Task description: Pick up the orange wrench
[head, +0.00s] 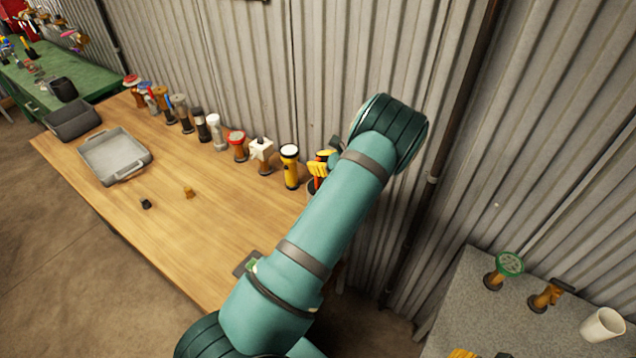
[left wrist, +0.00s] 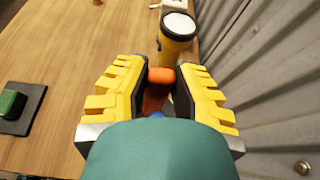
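In the left wrist view an orange-red handle-like piece (left wrist: 158,88), probably the orange wrench, stands between the two yellow-ridged fingers of my left gripper (left wrist: 162,78). A dark gap shows between it and the right finger, so the gripper looks open around it. A bit of blue shows below it; the rest is hidden by my teal wrist. In the head view my left gripper (head: 320,168) is mostly behind my arm at the table's back right corner.
A yellow flashlight (head: 289,167) stands close beside my left gripper, also in the left wrist view (left wrist: 177,40). A row of upright tools lines the back of the wooden table (head: 190,240). A grey tray (head: 115,155) sits at left. A corrugated wall (head: 340,60) is close behind.

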